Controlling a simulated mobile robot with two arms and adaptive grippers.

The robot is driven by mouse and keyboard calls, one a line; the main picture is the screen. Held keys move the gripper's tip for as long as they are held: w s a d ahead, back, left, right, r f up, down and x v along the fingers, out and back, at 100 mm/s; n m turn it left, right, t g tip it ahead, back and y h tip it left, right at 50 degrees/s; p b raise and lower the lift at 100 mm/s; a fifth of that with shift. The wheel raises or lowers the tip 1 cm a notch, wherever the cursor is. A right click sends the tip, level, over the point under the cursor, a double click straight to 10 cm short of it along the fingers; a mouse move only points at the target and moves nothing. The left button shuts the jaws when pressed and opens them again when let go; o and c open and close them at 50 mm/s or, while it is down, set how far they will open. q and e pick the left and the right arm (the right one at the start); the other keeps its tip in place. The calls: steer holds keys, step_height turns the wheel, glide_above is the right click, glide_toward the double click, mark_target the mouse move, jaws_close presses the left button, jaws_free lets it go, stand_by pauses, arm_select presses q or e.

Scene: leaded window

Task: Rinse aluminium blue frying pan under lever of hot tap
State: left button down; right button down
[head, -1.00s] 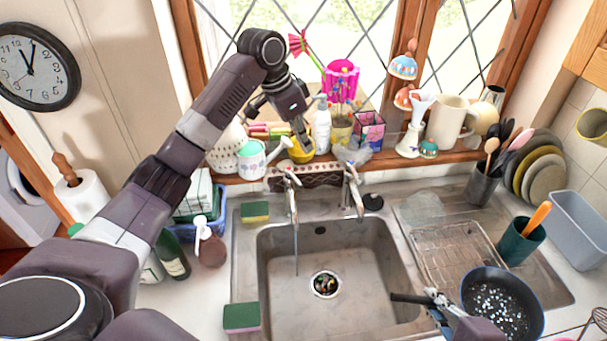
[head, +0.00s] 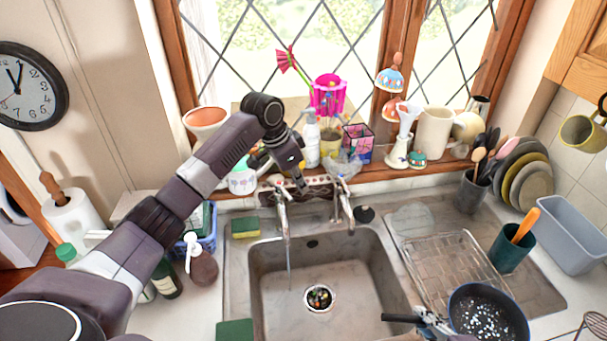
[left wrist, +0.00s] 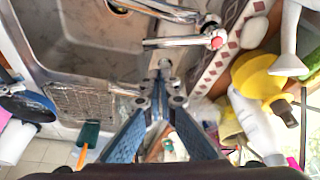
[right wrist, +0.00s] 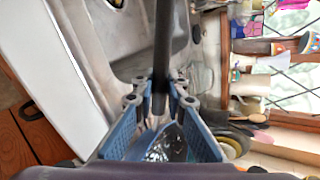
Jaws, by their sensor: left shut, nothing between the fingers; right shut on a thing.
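The blue frying pan (head: 487,314), dark inside with pale specks, is at the lower right, beyond the sink's right side. My right gripper (head: 432,323) is shut on its black handle; the handle also shows between the fingers in the right wrist view (right wrist: 161,45). My left gripper (head: 299,183) is shut and empty, just above and between the left tap (head: 283,215) and the right tap (head: 344,210). A thin stream falls from the left tap into the sink (head: 385,270). A tap with a red end (left wrist: 217,42) lies close to my left fingertips in the left wrist view.
The windowsill behind the taps is crowded with mugs, pots and ornaments. A wire rack (head: 445,265) and a green cup (head: 508,252) stand right of the sink. A soap bottle (head: 203,262) and sponge (head: 245,227) are at left. The basin holds only its drain.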

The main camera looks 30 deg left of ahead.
mark_target(289, 197)
arm_select(q)
steer(key=shift+s+a+f, duration=0.2)
steer(key=shift+s+a, duration=0.5)
steer(key=shift+s, duration=0.35)
steer(key=shift+w+d, duration=0.1)
steer(key=shift+s+a+m+h, duration=0.3)
steer(key=shift+s+a+m, duration=0.25)
steer(key=shift+m, duration=0.45)
steer(key=shift+s+a+m+g, duration=0.2)
steer(key=shift+s+m+g, duration=0.1)
steer(key=shift+s, duration=0.1)
steer(key=v, duration=1.2)
